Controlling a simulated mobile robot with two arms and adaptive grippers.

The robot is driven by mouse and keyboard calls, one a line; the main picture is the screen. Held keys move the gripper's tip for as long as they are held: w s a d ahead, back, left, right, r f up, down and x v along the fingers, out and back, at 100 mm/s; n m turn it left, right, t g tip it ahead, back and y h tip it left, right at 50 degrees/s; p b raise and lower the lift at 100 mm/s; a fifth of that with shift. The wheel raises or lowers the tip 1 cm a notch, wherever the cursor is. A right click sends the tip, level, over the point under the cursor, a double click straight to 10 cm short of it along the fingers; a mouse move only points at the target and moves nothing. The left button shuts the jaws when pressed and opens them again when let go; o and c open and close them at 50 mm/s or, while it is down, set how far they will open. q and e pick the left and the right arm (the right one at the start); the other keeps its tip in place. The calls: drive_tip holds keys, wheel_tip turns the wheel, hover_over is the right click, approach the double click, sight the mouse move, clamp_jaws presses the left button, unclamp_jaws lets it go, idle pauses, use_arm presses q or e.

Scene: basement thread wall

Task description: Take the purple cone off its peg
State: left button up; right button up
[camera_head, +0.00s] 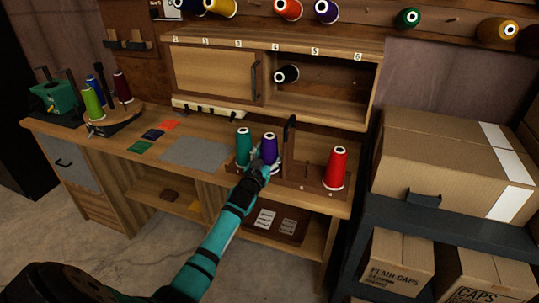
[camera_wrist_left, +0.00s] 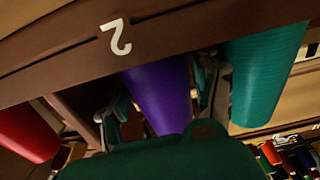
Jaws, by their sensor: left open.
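The purple cone (camera_head: 269,146) stands upright on the low wooden rack (camera_head: 302,187) on the workbench, between a teal cone (camera_head: 243,147) and a red cone (camera_head: 335,168). My left gripper (camera_head: 261,165) is at the purple cone's near side. In the left wrist view, the purple cone (camera_wrist_left: 160,92) lies between the two open fingers, one on each side of it. I cannot tell whether either finger touches it. The peg is hidden inside the cone. My right gripper is in neither view.
The teal cone (camera_wrist_left: 268,75) is close beside one finger in the wrist view. A dark upright post (camera_head: 289,135) rises from the rack. A cabinet (camera_head: 215,73) with an open bay hangs behind. Cardboard boxes (camera_head: 440,165) stand at right.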

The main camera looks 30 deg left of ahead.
use_arm(q)
drive_tip(key=c, duration=1.1)
wheel_tip(320, 180, up, 18)
drive_tip(key=shift+p, duration=0.5)
